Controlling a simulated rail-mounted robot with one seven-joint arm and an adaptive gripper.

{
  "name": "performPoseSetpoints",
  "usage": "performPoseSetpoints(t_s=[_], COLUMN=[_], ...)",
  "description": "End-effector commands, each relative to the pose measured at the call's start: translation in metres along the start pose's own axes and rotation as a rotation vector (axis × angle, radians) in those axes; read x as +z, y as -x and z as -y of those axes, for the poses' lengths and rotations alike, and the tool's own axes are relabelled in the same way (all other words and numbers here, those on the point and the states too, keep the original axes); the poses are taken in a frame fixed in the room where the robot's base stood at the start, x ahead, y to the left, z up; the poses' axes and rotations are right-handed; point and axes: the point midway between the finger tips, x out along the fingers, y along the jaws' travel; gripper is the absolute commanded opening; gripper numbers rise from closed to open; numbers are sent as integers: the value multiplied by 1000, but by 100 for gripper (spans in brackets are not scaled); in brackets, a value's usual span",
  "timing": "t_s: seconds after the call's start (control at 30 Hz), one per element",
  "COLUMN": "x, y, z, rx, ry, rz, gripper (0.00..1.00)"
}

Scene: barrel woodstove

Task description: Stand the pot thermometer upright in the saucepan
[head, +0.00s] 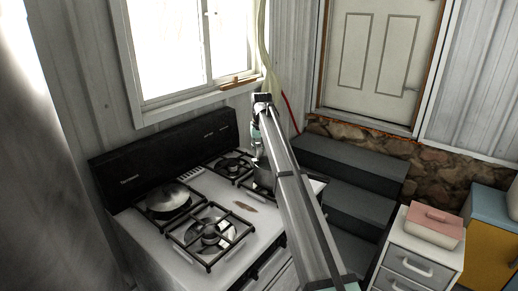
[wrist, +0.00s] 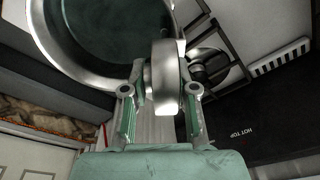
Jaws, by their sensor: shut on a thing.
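The saucepan (head: 264,177) is a steel pan on the right side of the stove, partly hidden behind my arm. In the wrist view the saucepan (wrist: 68,68) fills the upper left, with its dark inside showing. My gripper (wrist: 160,92) is shut on a short, silver, rounded piece that looks like the head of the pot thermometer (wrist: 166,75). The thermometer is at the saucepan's rim in the picture; its stem is hidden, and I cannot tell whether it is inside the pan. In the head view my gripper (head: 257,138) is above the saucepan.
A dark backguard (head: 165,158) rises behind. Dark steps (head: 345,165) and a white drawer cabinet (head: 418,252) stand to the right.

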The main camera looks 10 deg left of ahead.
Motion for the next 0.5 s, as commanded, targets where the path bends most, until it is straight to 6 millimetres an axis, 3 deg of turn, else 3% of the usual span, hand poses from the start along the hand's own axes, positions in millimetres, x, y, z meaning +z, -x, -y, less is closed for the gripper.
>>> performPoseSetpoints(t_s=[0.3, 0.33, 0.4, 0.5], x=[0, 0, 0, 0], y=[-1, -1, -1, -1], z=[0, 0, 0, 0], rx=[0, 0, 0, 0], ry=[0, 0, 0, 0], rz=[0, 0, 0, 0], gripper=[0, 31, 56, 57])
